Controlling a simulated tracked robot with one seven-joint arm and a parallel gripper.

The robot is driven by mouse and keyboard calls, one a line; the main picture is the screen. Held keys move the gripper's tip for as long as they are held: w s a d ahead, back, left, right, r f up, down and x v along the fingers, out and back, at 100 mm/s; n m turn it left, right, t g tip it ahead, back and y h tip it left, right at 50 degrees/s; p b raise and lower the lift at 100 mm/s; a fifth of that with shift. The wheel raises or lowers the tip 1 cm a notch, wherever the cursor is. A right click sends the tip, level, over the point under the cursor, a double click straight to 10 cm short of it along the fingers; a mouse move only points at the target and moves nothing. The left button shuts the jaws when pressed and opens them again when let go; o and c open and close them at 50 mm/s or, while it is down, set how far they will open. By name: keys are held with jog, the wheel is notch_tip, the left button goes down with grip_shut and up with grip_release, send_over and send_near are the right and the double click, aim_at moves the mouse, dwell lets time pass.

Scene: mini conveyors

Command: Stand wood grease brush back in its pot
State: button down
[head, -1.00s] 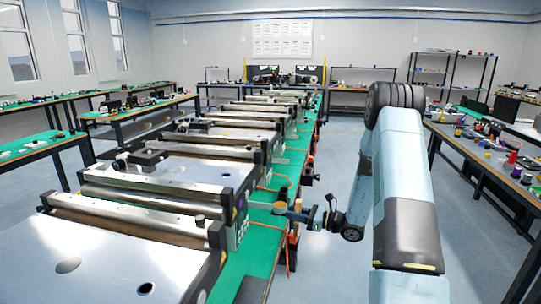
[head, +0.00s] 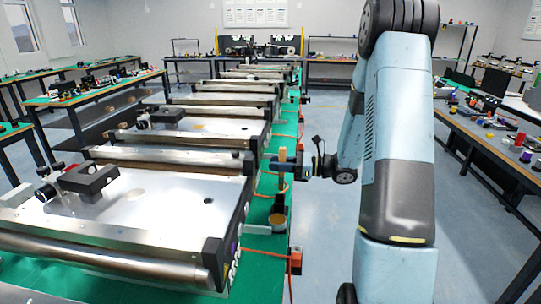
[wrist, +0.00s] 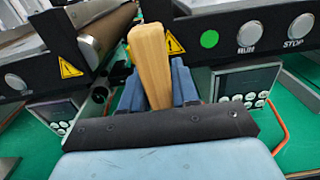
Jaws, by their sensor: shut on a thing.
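The wood grease brush shows as a pale wooden handle (wrist: 152,60) in the wrist view, held between the blue fingers of my gripper (wrist: 158,84). In the head view the handle (head: 282,156) is small and roughly upright at my gripper (head: 284,166), beside the conveyor's right side. The bristle end cannot be made out. A small tan pot (head: 278,221) stands on the green bench top, below my gripper in the picture and apart from it. The pot cannot be made out in the wrist view.
A conveyor (head: 150,185) with a dark side frame stands close left of my gripper. Its control panel with a STOP button (wrist: 299,26) fills the wrist view's background. An orange cable (head: 272,189) lies on the green bench. Open floor (head: 325,225) is right of the bench.

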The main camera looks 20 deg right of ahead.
jog(key=shift+w+a+f, duration=0.15)
jog(key=shift+w+f, duration=0.05)
jog(key=shift+f, duration=0.85)
jog(key=shift+w+a+f, duration=0.1)
jog(key=shift+w+f, duration=0.05)
jog(key=shift+f, duration=0.9)
jog(key=shift+f, duration=1.95)
dwell(0.7)
jog(key=shift+s, duration=0.1)
jog(key=shift+c, duration=1)
grip_release()
